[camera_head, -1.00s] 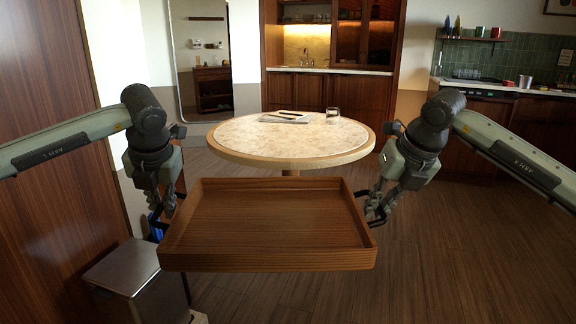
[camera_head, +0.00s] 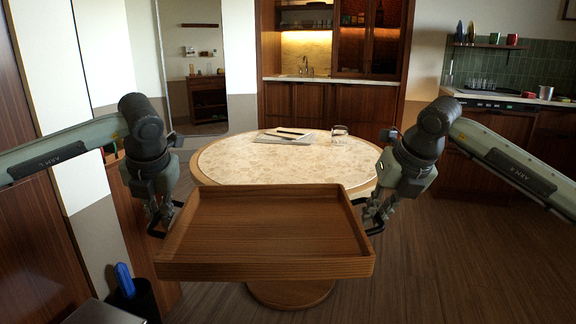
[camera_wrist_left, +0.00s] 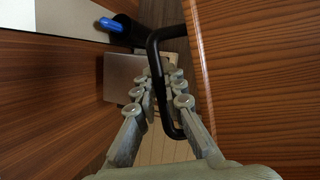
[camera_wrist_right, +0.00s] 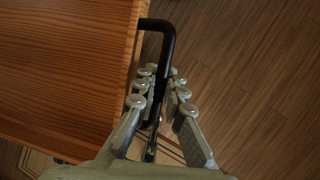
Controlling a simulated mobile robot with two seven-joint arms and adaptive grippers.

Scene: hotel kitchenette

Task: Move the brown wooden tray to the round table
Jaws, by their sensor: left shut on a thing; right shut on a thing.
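The brown wooden tray (camera_head: 265,230) is held up level between my two grippers, empty, in front of the round table. My left gripper (camera_head: 163,218) is shut on the tray's black left handle; the left wrist view shows the fingers around the handle (camera_wrist_left: 160,85). My right gripper (camera_head: 375,212) is shut on the black right handle, and the right wrist view shows that handle (camera_wrist_right: 168,65) between the fingers. The round table (camera_head: 225,165) has a pale stone top and wooden rim. The tray hides its near edge and part of its pedestal.
A magazine with a dark item (camera_head: 284,136) and a clear glass (camera_head: 340,134) stand toward the table's back. The near part of the top is clear. A black bin with a blue item (camera_head: 124,282) and a metal box (camera_head: 100,314) are at lower left.

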